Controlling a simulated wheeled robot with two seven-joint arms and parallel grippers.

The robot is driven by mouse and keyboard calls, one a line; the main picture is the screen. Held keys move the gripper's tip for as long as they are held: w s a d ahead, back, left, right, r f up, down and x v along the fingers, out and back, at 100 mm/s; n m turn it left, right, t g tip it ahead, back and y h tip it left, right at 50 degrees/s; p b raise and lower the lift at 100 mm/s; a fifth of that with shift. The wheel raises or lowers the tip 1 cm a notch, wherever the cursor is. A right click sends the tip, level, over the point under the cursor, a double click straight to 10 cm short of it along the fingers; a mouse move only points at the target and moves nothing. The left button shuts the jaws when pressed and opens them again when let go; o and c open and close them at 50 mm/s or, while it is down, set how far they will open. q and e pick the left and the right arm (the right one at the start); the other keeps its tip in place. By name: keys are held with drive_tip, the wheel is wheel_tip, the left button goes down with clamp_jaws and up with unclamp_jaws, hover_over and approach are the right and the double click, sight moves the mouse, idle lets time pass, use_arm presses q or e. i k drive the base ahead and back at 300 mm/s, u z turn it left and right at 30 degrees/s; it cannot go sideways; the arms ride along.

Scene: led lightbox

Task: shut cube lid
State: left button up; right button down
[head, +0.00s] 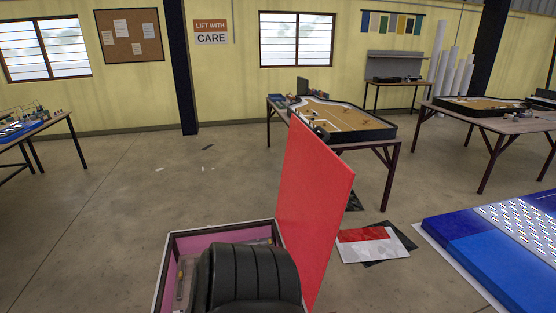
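The cube (167,262) is an open box at the bottom centre of the head view, with a dark, pale-edged rim and pink inner walls. Its red lid (312,205) stands up, tilted, along the box's right side, so the box is open at the top. A black, rounded, ribbed shape (250,277) covers much of the box's front and inside. I cannot tell whether it is part of me. The lower part of the box is cut off by the picture edge. Neither of my grippers shows.
A blue block with a patterned top (480,245) lies at the right. Flat red, white and black sheets (375,245) lie on the floor right of the lid. Tables with boards (345,120) stand farther back. The floor at the left (90,230) is clear.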

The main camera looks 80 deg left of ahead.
sight(316, 185)
drive_tip(key=u, duration=2.75)
drive_tip(key=i, duration=0.5)
